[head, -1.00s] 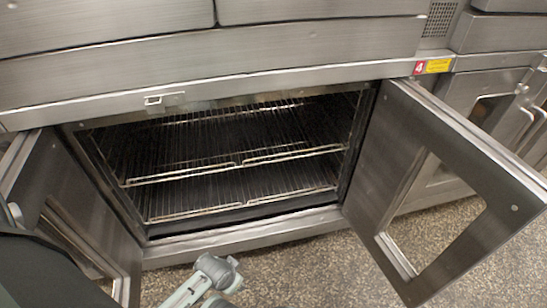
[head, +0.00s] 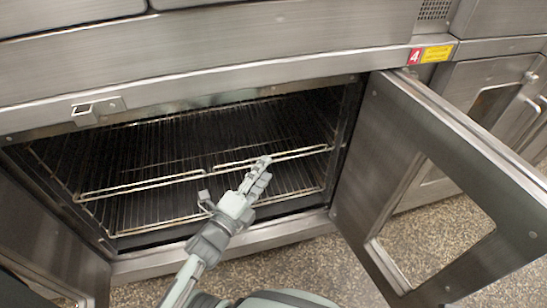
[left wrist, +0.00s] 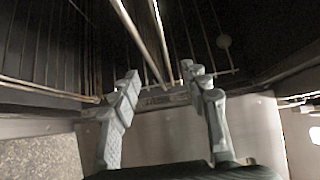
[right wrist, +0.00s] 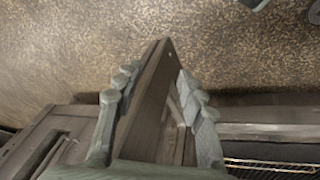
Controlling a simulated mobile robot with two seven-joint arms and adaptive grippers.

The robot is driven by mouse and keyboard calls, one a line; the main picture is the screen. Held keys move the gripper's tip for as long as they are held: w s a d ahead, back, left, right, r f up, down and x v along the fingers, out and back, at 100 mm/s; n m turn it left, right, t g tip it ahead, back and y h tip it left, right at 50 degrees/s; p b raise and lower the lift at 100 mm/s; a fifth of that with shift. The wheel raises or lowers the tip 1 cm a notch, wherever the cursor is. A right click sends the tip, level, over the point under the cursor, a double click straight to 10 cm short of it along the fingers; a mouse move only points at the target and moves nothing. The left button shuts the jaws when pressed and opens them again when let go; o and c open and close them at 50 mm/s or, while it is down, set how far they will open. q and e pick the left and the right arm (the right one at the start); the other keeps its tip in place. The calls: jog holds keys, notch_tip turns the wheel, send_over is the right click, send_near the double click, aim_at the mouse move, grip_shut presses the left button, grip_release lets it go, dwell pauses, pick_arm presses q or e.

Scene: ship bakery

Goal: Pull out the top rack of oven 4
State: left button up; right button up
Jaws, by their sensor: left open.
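Oven 4 (head: 235,65) stands open, marked by a red "4" label (head: 415,56). Its top rack (head: 140,187) is a wire shelf inside the chamber, with a raised front rail in two lengths. My left gripper (head: 234,178) is open at the right part of this front rail. In the left wrist view, two bright rack bars (left wrist: 150,45) run between the open fingers (left wrist: 158,78); I cannot tell whether they touch. My right gripper (right wrist: 155,85) shows only in its wrist view, its fingers apart on either side of a metal door panel (right wrist: 150,105).
The right oven door (head: 385,150) swings out to the right; the left door (head: 50,240) is open at lower left. A lower rack (head: 160,218) lies beneath the top one. Speckled floor (head: 300,270) is free in front. Another oven (head: 490,80) stands to the right.

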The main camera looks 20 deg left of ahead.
aim_at(273, 159)
pick_arm(q)
jog(key=w, duration=0.3)
jog(key=w+d, duration=0.1)
jog(key=w, duration=0.1)
jog(key=shift+w, duration=0.4)
jog(key=shift+c, duration=0.5)
grip_shut()
